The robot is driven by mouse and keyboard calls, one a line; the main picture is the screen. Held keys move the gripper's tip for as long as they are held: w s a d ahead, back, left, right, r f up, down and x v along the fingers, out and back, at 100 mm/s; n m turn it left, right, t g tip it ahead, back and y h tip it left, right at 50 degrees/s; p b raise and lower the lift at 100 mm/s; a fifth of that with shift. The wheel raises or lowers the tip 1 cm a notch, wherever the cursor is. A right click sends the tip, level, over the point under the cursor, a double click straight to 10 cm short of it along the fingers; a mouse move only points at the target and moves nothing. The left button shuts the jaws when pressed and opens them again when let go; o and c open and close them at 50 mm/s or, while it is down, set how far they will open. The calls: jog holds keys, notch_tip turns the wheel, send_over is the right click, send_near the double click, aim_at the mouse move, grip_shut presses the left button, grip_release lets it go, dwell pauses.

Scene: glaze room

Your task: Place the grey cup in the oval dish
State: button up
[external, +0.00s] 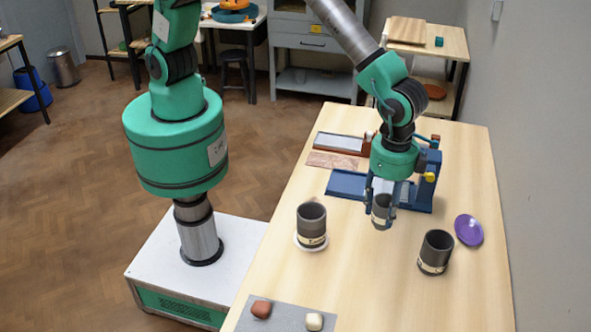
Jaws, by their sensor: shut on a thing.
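My gripper (382,220) points down over the middle of the table and is shut on a small grey cup (381,207). The cup looks upright between the fingers; whether its base touches the table cannot be told. A purple dish (468,230), oval in this view, lies on the table to the right of the gripper and looks empty. A similar dark cup (435,252) stands between the gripper and the purple dish, nearer the camera.
A blue device with a yellow knob (430,177) and a blue tray (346,184) stand behind the gripper. A grey mat (285,318) holds a brown lump (261,309) and a white lump (314,321) at the front. The wall borders the table's right side.

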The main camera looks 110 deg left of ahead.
jog(key=w+a+n+p, duration=0.4)
jog(key=w+a+n, duration=0.1)
jog(key=w, duration=0.7)
jog(key=w+a+n+p, duration=0.5)
jog(key=w+a, duration=0.3)
jog(key=w, duration=0.4)
jog(key=shift+w+a+n, duration=0.25)
jog(key=shift+w+n, duration=0.15)
jog(key=shift+n, duration=0.1)
jog(key=shift+r, duration=0.1)
send_near(468, 233)
jog(key=shift+p, duration=0.3)
jog(key=shift+f, duration=1.8)
jog(key=shift+f, duration=0.1)
